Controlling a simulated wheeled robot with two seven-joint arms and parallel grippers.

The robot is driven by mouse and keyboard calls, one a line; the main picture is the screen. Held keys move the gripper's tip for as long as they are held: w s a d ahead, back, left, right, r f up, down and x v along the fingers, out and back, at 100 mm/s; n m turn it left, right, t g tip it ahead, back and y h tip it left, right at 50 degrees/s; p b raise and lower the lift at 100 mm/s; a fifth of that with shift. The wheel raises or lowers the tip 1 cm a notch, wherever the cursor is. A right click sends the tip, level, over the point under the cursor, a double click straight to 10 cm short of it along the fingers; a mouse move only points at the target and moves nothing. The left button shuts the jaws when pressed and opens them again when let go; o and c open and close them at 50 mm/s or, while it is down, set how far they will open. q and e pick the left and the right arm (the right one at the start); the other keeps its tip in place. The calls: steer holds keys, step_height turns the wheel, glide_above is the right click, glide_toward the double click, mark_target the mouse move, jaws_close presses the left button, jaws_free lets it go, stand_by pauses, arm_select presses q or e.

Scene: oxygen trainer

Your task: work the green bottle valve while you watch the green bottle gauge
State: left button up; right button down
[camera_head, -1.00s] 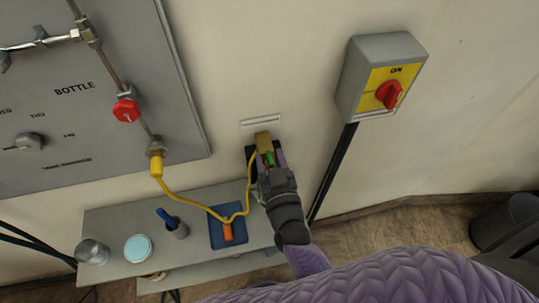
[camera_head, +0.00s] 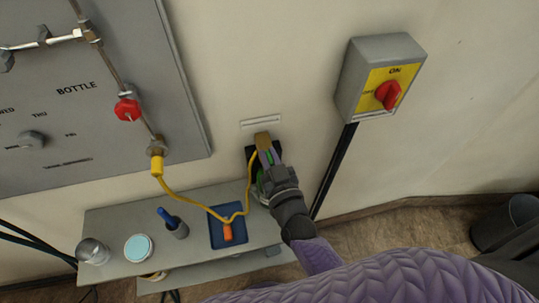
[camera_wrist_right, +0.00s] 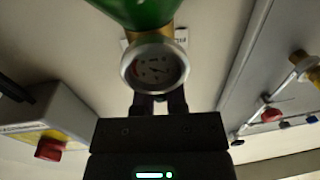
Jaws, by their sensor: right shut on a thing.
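The green bottle shows in the right wrist view (camera_wrist_right: 140,10) at the top edge, with its round silver-rimmed gauge (camera_wrist_right: 155,68) just below. The gauge face is turned to the camera; small dark and red marks show, but I cannot read the needle. In the head view a brass fitting (camera_head: 263,141) shows by the wall, with a yellow hose running to it. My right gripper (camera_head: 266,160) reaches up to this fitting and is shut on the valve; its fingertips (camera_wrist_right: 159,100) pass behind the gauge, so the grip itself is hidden. My left gripper is out of view.
A grey panel (camera_head: 60,140) with a red knob (camera_head: 127,109) is at left. The shelf (camera_head: 200,255) below holds a blue mat (camera_head: 217,238), a cup (camera_head: 176,229) and tins.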

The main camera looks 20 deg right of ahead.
steer(key=n+y, duration=0.2)
steer(key=y, duration=0.1)
steer(key=shift+w+d, duration=0.1)
steer(key=shift+n+g+y+b, duration=0.3)
steer(key=shift+n+g+y, duration=0.3)
steer(key=shift+y, duration=0.5)
steer(key=c, duration=0.7)
jaws_free()
steer(key=shift+o, duration=0.2)
steer(key=v, duration=1)
steer(key=shift+p, duration=0.35)
steer(key=shift+f, duration=0.1)
